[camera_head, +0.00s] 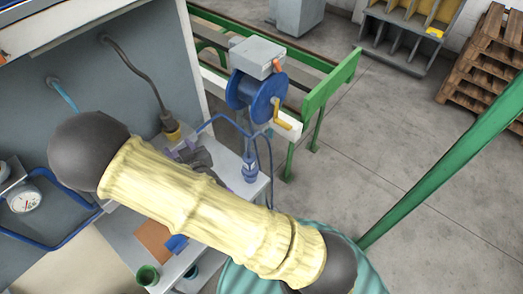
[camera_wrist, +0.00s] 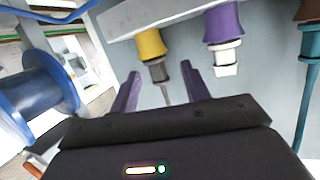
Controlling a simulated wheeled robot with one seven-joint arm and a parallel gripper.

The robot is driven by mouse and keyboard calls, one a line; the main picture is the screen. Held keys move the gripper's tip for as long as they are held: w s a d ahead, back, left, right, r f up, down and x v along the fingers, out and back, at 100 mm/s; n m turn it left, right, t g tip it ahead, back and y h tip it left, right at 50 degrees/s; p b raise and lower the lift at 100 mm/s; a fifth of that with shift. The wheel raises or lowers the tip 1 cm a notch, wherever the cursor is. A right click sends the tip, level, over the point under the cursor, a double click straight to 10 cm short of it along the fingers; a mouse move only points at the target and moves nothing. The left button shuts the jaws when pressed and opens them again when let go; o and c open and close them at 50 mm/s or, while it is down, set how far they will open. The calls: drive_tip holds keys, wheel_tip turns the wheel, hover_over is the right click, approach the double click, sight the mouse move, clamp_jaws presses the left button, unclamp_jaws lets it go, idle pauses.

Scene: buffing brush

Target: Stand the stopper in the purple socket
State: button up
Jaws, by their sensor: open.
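The wrist view looks turned over, so the ledge shows at its top. The purple socket (camera_wrist: 223,22) projects from this ledge between a yellow socket and a reddish one. A white piece (camera_wrist: 227,62), which looks like the stopper, is at the purple socket's free end, in line with it; how deep it sits I cannot tell. My gripper (camera_wrist: 160,88) is open, its two purple fingers apart with nothing clasped between them. The right finger is close beside the white piece in the picture, with a gap showing. In the head view my arm hides the purple socket.
The yellow socket (camera_head: 172,131) holds a dark hose running up to the wall; its grey fitting shows ahead of my fingers. A teal hose (camera_wrist: 310,70) is at the far right. A blue reel (camera_head: 257,95) stands right of the bench. A green cup (camera_head: 147,276) is at the front.

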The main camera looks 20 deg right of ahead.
drive_tip(key=d+m+g+h, duration=0.4)
drive_tip(key=d+g, duration=0.2)
drive_tip(key=d, duration=0.5)
drive_tip(key=s+d+r+n+g, duration=0.1)
drive_tip(key=s+d+r+g, duration=0.5)
drive_tip(key=s+d, duration=0.4)
drive_tip(key=s+r, duration=0.1)
drive_tip(key=s, duration=0.2)
drive_tip(key=shift+s, duration=0.4)
drive_tip(key=shift+r, duration=0.1)
drive_tip(key=shift+a, duration=0.1)
drive_tip(key=shift+c, duration=1.2)
